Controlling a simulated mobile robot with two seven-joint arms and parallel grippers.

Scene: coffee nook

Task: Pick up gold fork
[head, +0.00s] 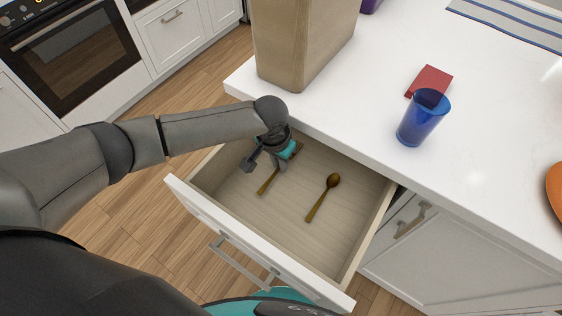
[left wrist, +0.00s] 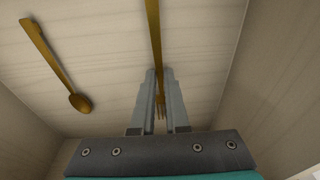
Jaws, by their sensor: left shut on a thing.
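The gold fork (left wrist: 155,45) lies along the bottom of the open drawer (head: 345,225). In the left wrist view its tined end sits between my left gripper's (left wrist: 160,85) two fingers, which are closed around it. In the head view the fork's handle (head: 266,184) sticks out below my left gripper (head: 282,166), and the gripper hides most of the tined end. A gold spoon (head: 322,198) lies apart from the fork, to its right in the head view; it also shows at the left in the left wrist view (left wrist: 60,70). My right gripper is not in view.
The drawer's walls and front panel (head: 240,245) surround the gripper closely on the left. The white counter (head: 480,150) above holds a tan container (head: 300,45), a blue cup (head: 422,118) and a red block (head: 430,80). An oven (head: 70,50) stands at the upper left.

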